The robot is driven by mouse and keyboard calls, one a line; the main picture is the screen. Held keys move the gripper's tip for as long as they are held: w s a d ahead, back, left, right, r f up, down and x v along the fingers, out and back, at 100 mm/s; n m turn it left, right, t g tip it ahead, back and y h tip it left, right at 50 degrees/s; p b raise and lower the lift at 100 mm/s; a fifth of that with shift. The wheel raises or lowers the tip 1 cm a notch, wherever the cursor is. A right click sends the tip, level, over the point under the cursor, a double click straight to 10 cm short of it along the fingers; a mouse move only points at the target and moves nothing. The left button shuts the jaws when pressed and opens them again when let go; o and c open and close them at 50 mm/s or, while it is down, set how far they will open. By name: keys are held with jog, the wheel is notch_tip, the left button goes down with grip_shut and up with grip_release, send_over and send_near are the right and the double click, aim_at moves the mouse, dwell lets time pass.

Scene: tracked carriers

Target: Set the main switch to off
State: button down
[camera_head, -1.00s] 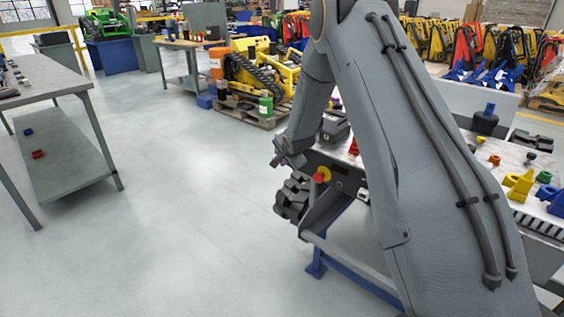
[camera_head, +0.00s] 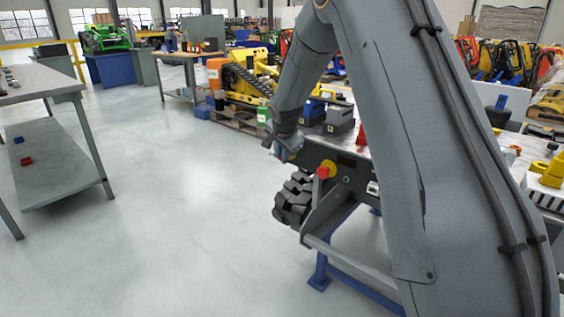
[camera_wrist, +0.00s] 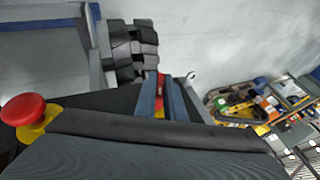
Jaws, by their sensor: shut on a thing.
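The main switch (camera_wrist: 160,84) shows in the wrist view as a red handle, with a bit of yellow below it. My gripper (camera_wrist: 160,97) has its two blue-grey fingers on either side of the red handle, shut on it. In the head view my gripper (camera_head: 280,146) is at the near end of the dark tracked carrier (camera_head: 345,170); the switch is hidden there. A red mushroom button on a yellow collar (camera_head: 323,171) sits on the carrier's end face, apart from my gripper. This red button also shows at the left of the wrist view (camera_wrist: 25,110).
A black rubber track (camera_head: 292,200) protrudes below the switch area. The carrier rests on a blue-legged stand (camera_head: 320,271). A grey workbench (camera_head: 40,92) stands at the left. The floor (camera_head: 190,210) between is clear. A yellow tracked machine (camera_head: 245,72) stands behind.

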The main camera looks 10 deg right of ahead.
jog(key=shift+a+f+g, duration=0.1)
jog(key=shift+g, duration=0.2)
jog(key=shift+n+g+h, duration=0.3)
jog(key=shift+g+h, duration=0.8)
jog(key=shift+g, duration=0.4)
jog(key=shift+s, duration=0.15)
jog(key=c, duration=1.8)
grip_release()
jog(key=shift+c, duration=0.2)
jog(key=v, duration=0.8)
jog(key=shift+p, duration=0.4)
